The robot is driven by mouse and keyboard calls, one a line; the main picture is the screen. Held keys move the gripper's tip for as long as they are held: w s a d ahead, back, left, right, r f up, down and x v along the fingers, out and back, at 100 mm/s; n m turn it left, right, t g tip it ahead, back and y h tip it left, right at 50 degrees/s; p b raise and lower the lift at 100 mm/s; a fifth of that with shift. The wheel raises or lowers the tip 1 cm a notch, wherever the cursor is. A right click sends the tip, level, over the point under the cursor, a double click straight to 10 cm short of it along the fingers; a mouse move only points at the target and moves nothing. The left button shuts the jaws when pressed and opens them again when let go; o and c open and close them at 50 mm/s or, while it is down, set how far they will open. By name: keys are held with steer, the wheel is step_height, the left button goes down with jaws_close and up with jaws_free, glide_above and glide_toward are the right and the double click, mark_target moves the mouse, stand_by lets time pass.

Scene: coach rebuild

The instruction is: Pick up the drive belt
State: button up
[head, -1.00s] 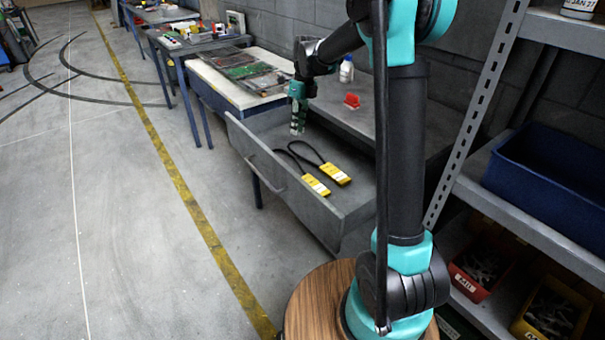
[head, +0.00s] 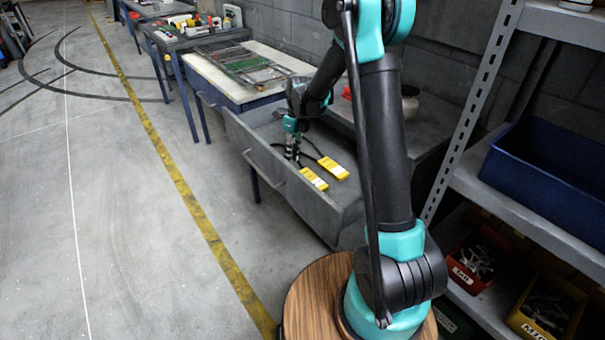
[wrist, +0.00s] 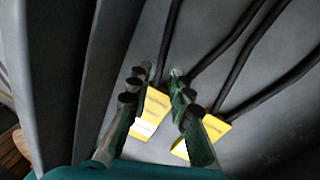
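Two black belts, each with a yellow label sleeve, lie in the open grey drawer (head: 262,160); I cannot tell which is the drive belt. In the head view the nearer yellow sleeve (head: 314,178) and the farther one (head: 334,168) lie side by side. The other sleeve (wrist: 212,128) is partly hidden behind the right finger. Contact is unclear.
The drawer wall (wrist: 100,70) runs close along the left of my gripper in the wrist view. A bench with flat panels (head: 250,70) stands beyond the drawer. A shelf with a blue bin (head: 550,170) is on the right. The floor at left is clear.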

steer(key=shift+s+a+f, duration=0.1)
steer(key=shift+s+f, duration=0.05)
steer(key=shift+f, duration=0.7)
steer(key=shift+s+a+f, duration=0.1)
steer(key=shift+f, duration=0.75)
jaws_close()
